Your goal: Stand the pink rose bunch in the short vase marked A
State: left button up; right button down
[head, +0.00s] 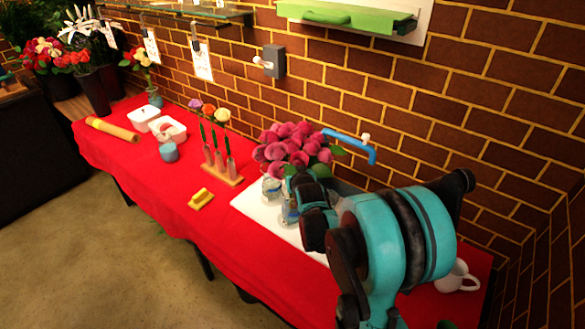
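A bunch of pink roses (296,143) stands at the back of the white board, heads up, near the wall. Its stems are hidden behind my arm and the small vessels. My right arm comes in from the lower right, and its gripper (297,190) is just below the flower heads. The fingertips are mostly hidden, so I cannot tell whether they hold the stems. Two small glassy, bluish vessels, one at the left (271,188) and one partly covered by my arm (290,210), stand there. No letter A is legible. My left gripper is not in view.
A yellow block (200,199) lies near the front edge. A white mug (456,276) stands at the right. The red cloth's front left is mostly clear.

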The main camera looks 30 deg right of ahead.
jog(key=shift+f, duration=0.25)
jog(key=c, duration=1.3)
grip_release()
jog(key=shift+s, duration=0.1)
jog(key=v, duration=1.2)
jog(key=s+a+f+n+g+y, duration=0.2)
jog(key=s+a+f, duration=0.1)
jog(key=s+a, duration=0.5)
jog(key=s+a+f+n+g+y, duration=0.2)
jog(key=s+a+g, duration=0.1)
jog(key=s+a, duration=0.6)
jog(key=shift+s+a+f+g+y, duration=0.3)
jog(key=shift+s+f, duration=0.1)
jog(key=shift+s, duration=0.1)
